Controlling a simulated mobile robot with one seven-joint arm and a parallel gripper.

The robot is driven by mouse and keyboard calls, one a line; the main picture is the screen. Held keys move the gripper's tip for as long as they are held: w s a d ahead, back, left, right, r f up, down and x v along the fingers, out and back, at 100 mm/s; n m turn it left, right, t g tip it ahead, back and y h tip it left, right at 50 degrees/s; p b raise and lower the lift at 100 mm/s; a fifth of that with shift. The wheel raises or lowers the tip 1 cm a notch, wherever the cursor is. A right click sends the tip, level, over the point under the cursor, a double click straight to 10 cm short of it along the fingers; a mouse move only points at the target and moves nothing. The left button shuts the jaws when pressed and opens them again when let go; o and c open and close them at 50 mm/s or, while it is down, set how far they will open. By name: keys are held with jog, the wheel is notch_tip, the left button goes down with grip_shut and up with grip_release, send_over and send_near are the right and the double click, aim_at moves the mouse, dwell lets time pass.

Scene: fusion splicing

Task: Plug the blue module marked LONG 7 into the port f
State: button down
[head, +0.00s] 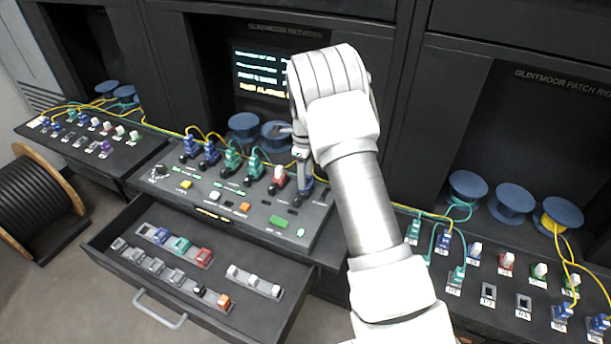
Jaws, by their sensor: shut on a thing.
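My white arm reaches over the middle console, and my gripper (301,157) points down near the console's right end. It is shut on a blue module (306,184), held upright at the right end of the row of plugged modules. The arm partly covers it, and its marking is not readable. I cannot tell whether its lower end is in a port or just above one. The port letters on the console (222,207) are too small to read, so I cannot single out port f.
A red-and-white module (277,180) stands close left of the held one, with teal (255,163) and blue (210,152) cabled modules beyond. Below, an open drawer (118,268) holds racks of modules. Blue spools (243,126) stand behind. Yellow cables run along the back.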

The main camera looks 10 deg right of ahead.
jog(key=shift+f+b, duration=0.45)
jog(key=shift+f, duration=0.1)
dwell(0.4)
jog(key=shift+c, duration=1.4)
grip_release()
